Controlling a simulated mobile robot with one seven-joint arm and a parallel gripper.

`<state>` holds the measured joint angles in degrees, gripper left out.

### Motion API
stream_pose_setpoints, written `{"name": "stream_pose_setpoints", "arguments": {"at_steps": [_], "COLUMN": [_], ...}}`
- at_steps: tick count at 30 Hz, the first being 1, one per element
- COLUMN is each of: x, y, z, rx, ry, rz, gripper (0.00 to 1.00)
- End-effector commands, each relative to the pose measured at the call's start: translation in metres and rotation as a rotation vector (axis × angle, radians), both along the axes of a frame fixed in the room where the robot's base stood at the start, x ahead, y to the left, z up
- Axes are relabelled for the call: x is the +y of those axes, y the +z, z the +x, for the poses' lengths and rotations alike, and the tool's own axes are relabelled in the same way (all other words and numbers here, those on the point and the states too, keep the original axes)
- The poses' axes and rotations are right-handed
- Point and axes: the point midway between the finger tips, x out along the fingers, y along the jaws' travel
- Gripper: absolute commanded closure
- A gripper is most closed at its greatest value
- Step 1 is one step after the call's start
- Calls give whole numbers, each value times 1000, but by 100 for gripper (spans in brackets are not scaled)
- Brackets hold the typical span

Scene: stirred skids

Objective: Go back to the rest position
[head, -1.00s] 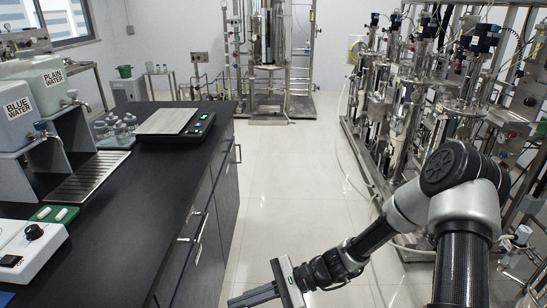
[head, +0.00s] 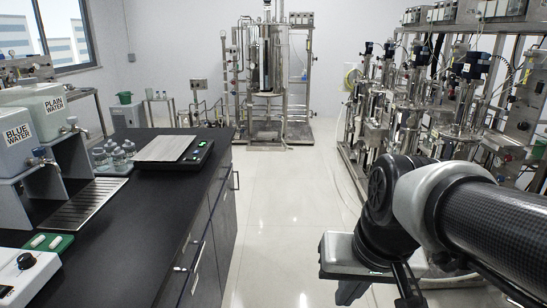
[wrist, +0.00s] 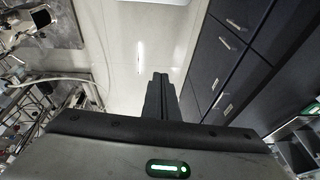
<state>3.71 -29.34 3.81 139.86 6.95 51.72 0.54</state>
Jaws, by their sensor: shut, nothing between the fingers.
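My gripper (wrist: 160,77) shows in the wrist view with its two dark fingers pressed together and nothing between them. The fingers point over the pale floor, beside the dark cabinet fronts. In the head view my arm is folded at the lower right, and the grey body of my gripper hangs low over the aisle, right of the bench. The fingertips are hard to make out there. My gripper appears clear of the bench and the skids.
Steel skids (head: 375,125) line the right. The floor (head: 282,200) between is clear.

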Motion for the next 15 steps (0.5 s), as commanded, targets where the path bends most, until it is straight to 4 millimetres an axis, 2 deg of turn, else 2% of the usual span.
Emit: {"name": "stream_pose_setpoints", "arguments": {"at_steps": [3, 8, 10, 15], "x": [-9, -21, -23, -23], "y": [18, 36, 58, 94], "z": [-10, -22, -23, -23], "rx": [-84, -180, -187, -182], "ry": [24, 49, 53, 51], "rz": [-40, -85, -92, -91], "gripper": [100, 100, 100, 100]}}
